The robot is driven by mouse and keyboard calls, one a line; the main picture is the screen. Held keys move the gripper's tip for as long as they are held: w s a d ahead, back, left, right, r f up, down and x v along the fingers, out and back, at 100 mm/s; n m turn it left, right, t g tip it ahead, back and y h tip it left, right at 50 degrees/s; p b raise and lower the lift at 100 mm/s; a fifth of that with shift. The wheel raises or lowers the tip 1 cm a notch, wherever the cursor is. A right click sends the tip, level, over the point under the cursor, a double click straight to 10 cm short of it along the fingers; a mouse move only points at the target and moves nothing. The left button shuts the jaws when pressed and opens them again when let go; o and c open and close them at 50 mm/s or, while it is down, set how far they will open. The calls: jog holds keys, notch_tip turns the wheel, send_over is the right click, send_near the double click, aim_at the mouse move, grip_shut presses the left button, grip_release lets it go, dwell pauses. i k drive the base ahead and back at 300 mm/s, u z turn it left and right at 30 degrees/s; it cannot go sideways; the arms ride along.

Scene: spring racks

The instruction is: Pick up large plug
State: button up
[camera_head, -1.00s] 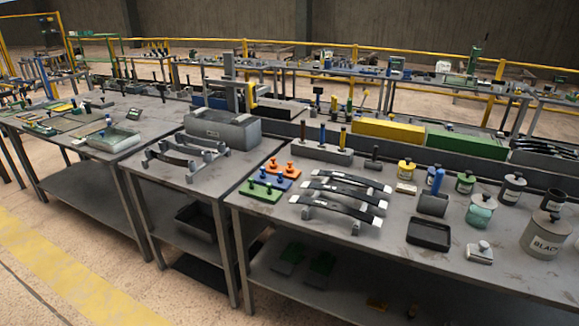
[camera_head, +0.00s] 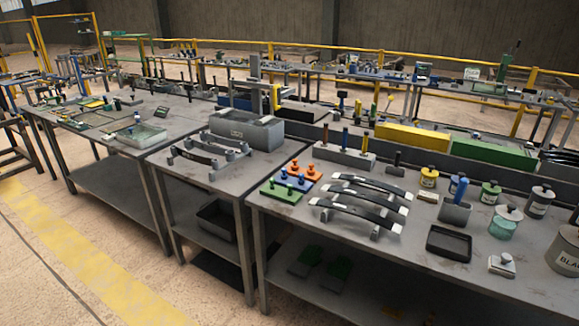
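No part of my gripper shows in the head view. Three small plates with knob-like pieces on them stand at the left of the right-hand workbench (camera_head: 400,262): an orange plate (camera_head: 304,171) at the back, a blue plate (camera_head: 291,183) in the middle and a green plate (camera_head: 281,192) in front. The knobs look like plugs, but they are too small for me to tell their sizes apart. I cannot tell which piece is the large plug.
Curved leaf springs (camera_head: 361,203) lie on a rack beside the plates. A grey box (camera_head: 246,131) stands on the middle bench. The floor at front left is clear.

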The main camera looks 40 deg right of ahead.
aim_at(294, 166)
jog(key=i, duration=0.9)
jog(key=z, duration=0.05)
